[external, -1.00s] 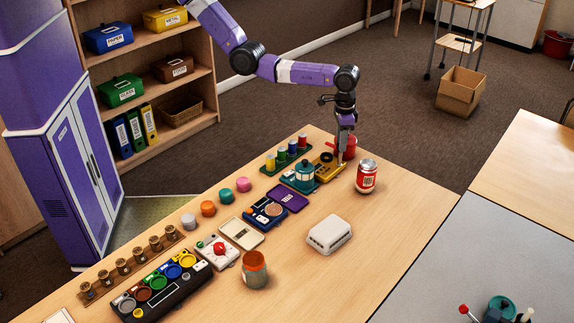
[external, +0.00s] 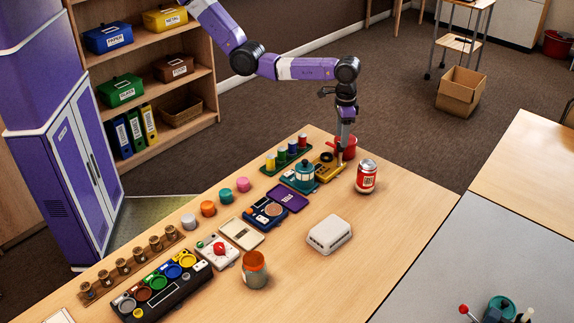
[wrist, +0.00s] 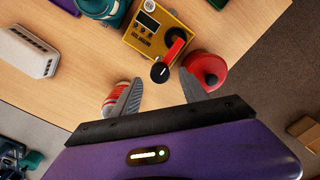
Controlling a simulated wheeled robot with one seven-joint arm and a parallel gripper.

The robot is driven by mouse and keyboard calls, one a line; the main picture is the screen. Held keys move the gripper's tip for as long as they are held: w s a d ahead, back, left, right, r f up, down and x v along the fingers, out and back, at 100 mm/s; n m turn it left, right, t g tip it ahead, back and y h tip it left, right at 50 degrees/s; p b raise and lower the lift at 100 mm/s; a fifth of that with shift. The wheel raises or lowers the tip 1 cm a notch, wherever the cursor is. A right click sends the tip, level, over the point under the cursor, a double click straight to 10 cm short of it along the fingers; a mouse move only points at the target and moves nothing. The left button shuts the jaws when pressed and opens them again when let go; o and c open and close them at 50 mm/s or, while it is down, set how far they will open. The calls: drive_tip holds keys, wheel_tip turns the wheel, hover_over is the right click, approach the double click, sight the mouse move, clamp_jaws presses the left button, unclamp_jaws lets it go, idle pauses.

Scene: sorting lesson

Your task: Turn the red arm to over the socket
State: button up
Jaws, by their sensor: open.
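The yellow box (wrist: 152,32) has a small display, and it also shows in the external view (external: 325,172). The red arm (wrist: 173,50) lies at its near right corner. A black round knob (wrist: 160,72) with a white mark is at the arm's near end. I cannot tell which part is the socket. My gripper (wrist: 158,92) is open and empty, with a finger on either side of the knob and short of it in the picture. In the external view my gripper (external: 342,158) points down beside the box and partly hides it.
A red round container (wrist: 206,72) stands close by my right finger. A red and white can (external: 367,176) is right of the box in the external view. Several other devices line the table.

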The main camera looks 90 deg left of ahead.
wheel_tip(320, 180, up, 5)
idle(0.3)
idle(0.4)
